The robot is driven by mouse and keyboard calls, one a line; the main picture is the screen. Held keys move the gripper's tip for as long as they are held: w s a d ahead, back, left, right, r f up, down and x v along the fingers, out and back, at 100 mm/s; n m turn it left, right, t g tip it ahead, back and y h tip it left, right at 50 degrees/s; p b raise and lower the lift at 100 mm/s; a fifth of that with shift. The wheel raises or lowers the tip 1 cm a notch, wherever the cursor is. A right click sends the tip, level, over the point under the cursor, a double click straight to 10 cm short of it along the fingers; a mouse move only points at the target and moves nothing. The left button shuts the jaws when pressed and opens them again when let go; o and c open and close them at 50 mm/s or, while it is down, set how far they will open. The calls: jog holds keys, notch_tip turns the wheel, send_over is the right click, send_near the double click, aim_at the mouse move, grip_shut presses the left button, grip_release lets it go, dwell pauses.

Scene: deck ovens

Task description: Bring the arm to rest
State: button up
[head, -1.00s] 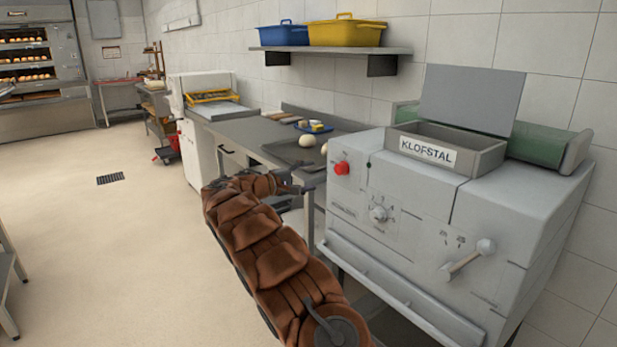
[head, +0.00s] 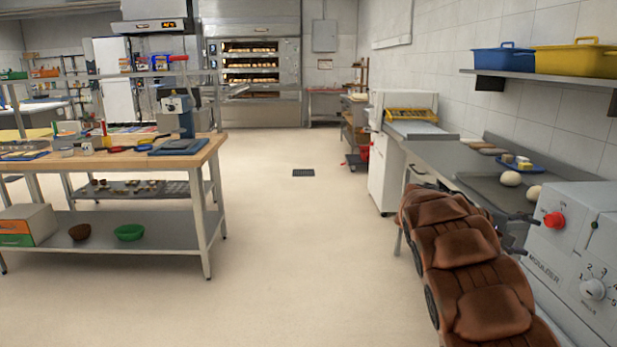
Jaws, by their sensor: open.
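My arm, in a brown padded cover, reaches forward along the right side of the head view. My gripper (head: 522,232) is a small dark shape at its far end, partly hidden behind the arm. It is open, and I see nothing held in it. It is close to the front edge of the grey worktop (head: 440,155), beside the moulder machine (head: 575,250). Whether it touches either cannot be told.
Dough balls (head: 510,178) lie on a dark tray on the worktop. A wooden-topped workbench (head: 215,150) stands at the left. A deck oven (head: 260,70) is at the back.

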jog(key=s+a+f+y, duration=0.4)
jog(key=s+a+y, duration=0.1)
jog(key=s+a, duration=0.8)
jog(key=s+a+f+y, duration=0.5)
jog(key=s+a, duration=0.7)
jog(key=s, duration=0.3)
jog(key=s+a+f+y, duration=0.4)
jog(key=s+a, duration=0.8)
jog(key=s, duration=0.1)
notch_tip(320, 180, up, 13)
jog(key=p, duration=1.2)
jog(key=shift+m+y, duration=0.3)
jog(key=shift+m, duration=0.1)
jog(key=shift+a+f, duration=0.1)
